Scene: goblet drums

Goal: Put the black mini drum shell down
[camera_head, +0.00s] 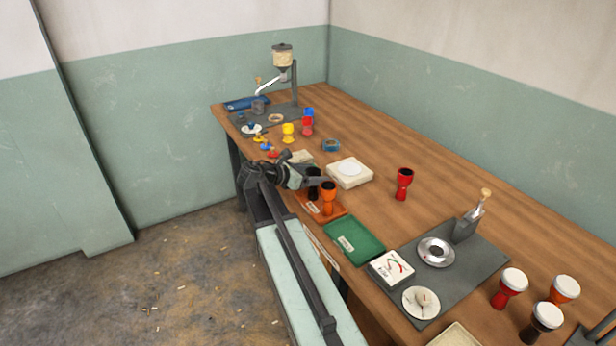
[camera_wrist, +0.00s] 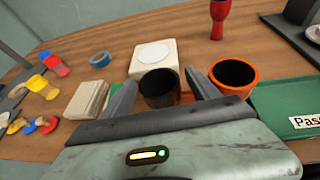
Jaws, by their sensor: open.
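The black mini drum shell (camera_head: 313,190) stands upright at the orange mat (camera_head: 335,216), beside an orange shell (camera_head: 328,199). In the wrist view the black shell (camera_wrist: 159,88) shows its open top between the two fingers of my gripper (camera_wrist: 160,90). The fingers are apart, one on each side of it, with a gap visible on the right. In the head view my gripper (camera_head: 312,182) reaches in from the left. The black shell's base is hidden in the wrist view. The orange shell (camera_wrist: 234,92) is close outside the right finger.
A green tray (camera_head: 355,243) lies right of the orange mat. A pale block with a white disc (camera_head: 349,172) is behind. A red shell (camera_head: 403,184) stands on open table. Several colored shells and a dispenser (camera_head: 284,70) are at the far end; finished drums (camera_head: 511,285) are near right.

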